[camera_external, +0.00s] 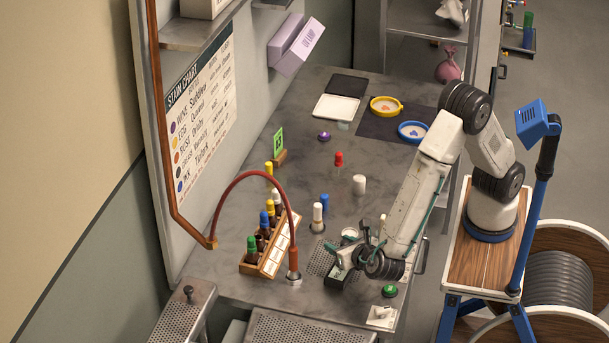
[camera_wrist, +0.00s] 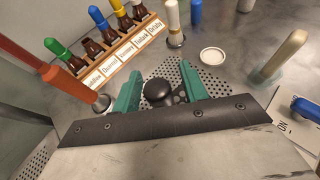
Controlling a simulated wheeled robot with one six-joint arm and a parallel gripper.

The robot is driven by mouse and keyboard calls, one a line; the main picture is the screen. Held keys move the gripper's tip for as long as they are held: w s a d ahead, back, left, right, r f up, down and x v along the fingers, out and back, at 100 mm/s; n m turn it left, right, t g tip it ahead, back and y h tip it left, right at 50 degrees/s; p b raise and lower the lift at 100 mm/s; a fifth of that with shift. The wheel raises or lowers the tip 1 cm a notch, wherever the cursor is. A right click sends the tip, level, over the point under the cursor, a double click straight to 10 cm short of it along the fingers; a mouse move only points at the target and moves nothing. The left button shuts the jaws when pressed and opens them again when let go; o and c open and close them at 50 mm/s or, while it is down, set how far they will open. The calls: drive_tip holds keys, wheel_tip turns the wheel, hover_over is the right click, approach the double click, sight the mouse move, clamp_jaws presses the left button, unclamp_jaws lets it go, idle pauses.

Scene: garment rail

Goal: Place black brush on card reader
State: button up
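My gripper (camera_wrist: 161,88) has two teal fingers standing apart, low over a perforated plate (camera_wrist: 205,85). A round black knob (camera_wrist: 158,92), which may be the black brush's top, shows between them in the wrist view. A gap shows between the knob and the right finger; I cannot tell whether the left finger touches it. In the external view my gripper (camera_external: 352,262) is at the bench's front part, beside a small dark box (camera_external: 338,279) with a greenish face. I cannot tell whether this box is the card reader; no other thing is clearly one.
A wooden rack (camera_external: 270,257) of colour-capped bottles and an upright red-brown pipe (camera_external: 293,260) stand left of my gripper. A small white dish (camera_wrist: 212,56) and a beige upright stick (camera_wrist: 280,55) are beyond it. A green round thing (camera_external: 390,291) lies nearer the front edge.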

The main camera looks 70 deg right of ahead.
drive_tip(key=shift+a+r, duration=0.1)
drive_tip(key=shift+r, duration=0.1)
drive_tip(key=v, duration=1.1)
drive_tip(key=d+r+m+g+y, duration=0.1)
drive_tip(key=d+r+m+g, duration=0.25)
drive_tip(key=d, duration=0.55)
drive_tip(key=d+r+m+g, duration=0.25)
drive_tip(key=d+m, duration=0.25)
drive_tip(key=d, duration=0.4)
drive_tip(key=d+r+m+g+y, duration=0.1)
drive_tip(key=d+r+m+g, duration=0.3)
drive_tip(key=d, duration=0.5)
drive_tip(key=s+d+m+t+y, duration=0.1)
drive_tip(key=s+d+m+y, duration=0.6)
drive_tip(key=s+d+m, duration=0.6)
drive_tip(key=shift+m, duration=1.05)
drive_tip(key=shift+s, duration=0.15)
